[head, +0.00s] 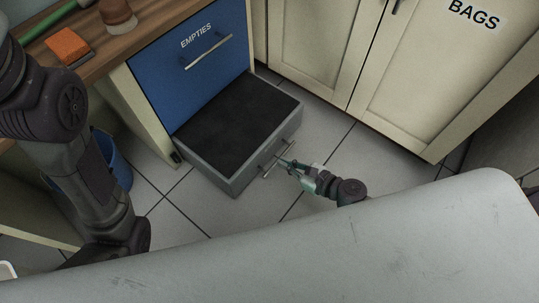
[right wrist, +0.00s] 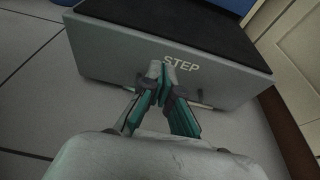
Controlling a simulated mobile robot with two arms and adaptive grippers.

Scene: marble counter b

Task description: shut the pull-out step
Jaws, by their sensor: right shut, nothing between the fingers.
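The pull-out step (head: 237,124) stands out from under the blue EMPTIES front. It is a grey box with a black top and a bar handle (head: 277,158) on its front. In the right wrist view its front (right wrist: 112,57) carries the word STEP. My right gripper (head: 287,163) is shut and empty, its fingertips at the step's front by the handle. In the right wrist view the fingertips (right wrist: 160,70) cover the middle of the handle; I cannot tell whether they touch the front. My left arm shows at the left, but its gripper is out of view.
The blue EMPTIES front (head: 185,75) rises behind the step. Cream cabinet doors (head: 400,80), one marked BAGS, stand to the right. A blue bin (head: 119,165) is left of the step. An orange sponge (head: 67,46) lies on the wooden top. Tiled floor is clear around the step's front.

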